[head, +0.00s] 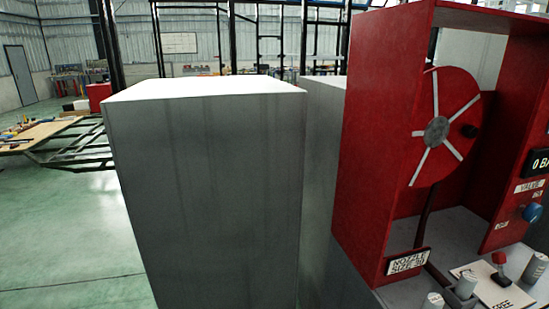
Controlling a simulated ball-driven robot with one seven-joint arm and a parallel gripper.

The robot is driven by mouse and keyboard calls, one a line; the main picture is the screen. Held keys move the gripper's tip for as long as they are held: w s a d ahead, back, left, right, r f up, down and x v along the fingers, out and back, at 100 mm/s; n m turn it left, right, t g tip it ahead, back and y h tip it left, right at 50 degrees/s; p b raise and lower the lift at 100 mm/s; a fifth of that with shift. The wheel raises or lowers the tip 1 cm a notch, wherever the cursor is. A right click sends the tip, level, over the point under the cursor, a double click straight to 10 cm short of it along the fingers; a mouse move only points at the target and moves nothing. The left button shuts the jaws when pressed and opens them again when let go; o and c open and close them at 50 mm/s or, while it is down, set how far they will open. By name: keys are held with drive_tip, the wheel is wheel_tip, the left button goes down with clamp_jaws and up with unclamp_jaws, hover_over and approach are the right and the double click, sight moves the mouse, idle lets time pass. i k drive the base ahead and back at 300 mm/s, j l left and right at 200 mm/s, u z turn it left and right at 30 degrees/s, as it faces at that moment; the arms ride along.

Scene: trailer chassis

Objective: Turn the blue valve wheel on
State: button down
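The blue valve wheel (533,212) is at the right edge of the head view. It is small and sits on the red inner side panel of a red cabinet (376,120), below a label reading "VALVE" (530,185). Small tags lie around it, too small to read surely. My gripper is not in view, and nothing touches the wheel.
A red hose reel (438,130) with white spokes is inside the cabinet. Grey cylinders and a red-capped part (500,268) stand on its shelf at the lower right. A large grey box (205,190) fills the centre. Green floor (70,235) is open at left.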

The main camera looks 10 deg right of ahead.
sight(531, 214)
drive_tip(key=z, duration=1.3)
drive_tip(key=i+l+u, duration=0.15)
drive_tip(key=l+u, duration=0.2)
drive_tip(key=l, duration=0.15)
